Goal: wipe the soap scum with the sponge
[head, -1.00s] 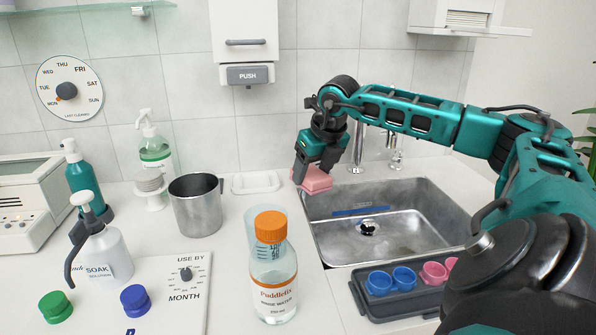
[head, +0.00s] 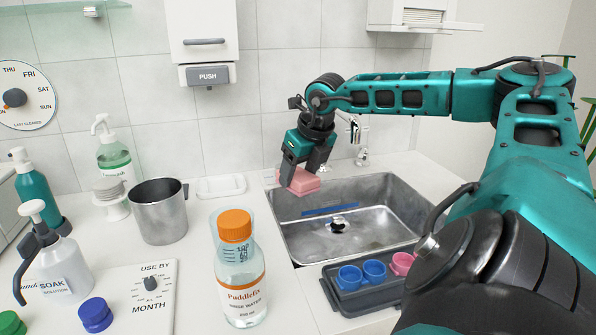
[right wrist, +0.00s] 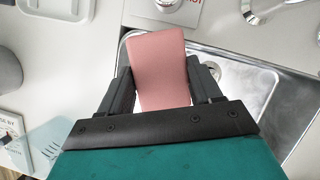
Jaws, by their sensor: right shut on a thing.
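My right gripper (head: 304,160) is shut on a pink sponge (head: 300,181), holding it over the left back corner of the steel sink (head: 375,205). In the right wrist view the sponge (right wrist: 160,70) sits between the two dark fingers (right wrist: 158,88), with the sink (right wrist: 240,85) beneath and to its right. I cannot tell from these frames whether the sponge touches the sink. I cannot make out any soap scum; the sponge and gripper hide part of the sink's back left. My left gripper is not in view.
A blue strip (head: 330,209) lies in the sink near the drain (head: 338,225). A grey tray with small cups (head: 350,277) stands at the sink's front. A rinse water bottle (head: 240,285), metal mug (head: 160,212) and white soap dish (head: 221,187) stand left. Faucet parts (head: 361,140) rise behind.

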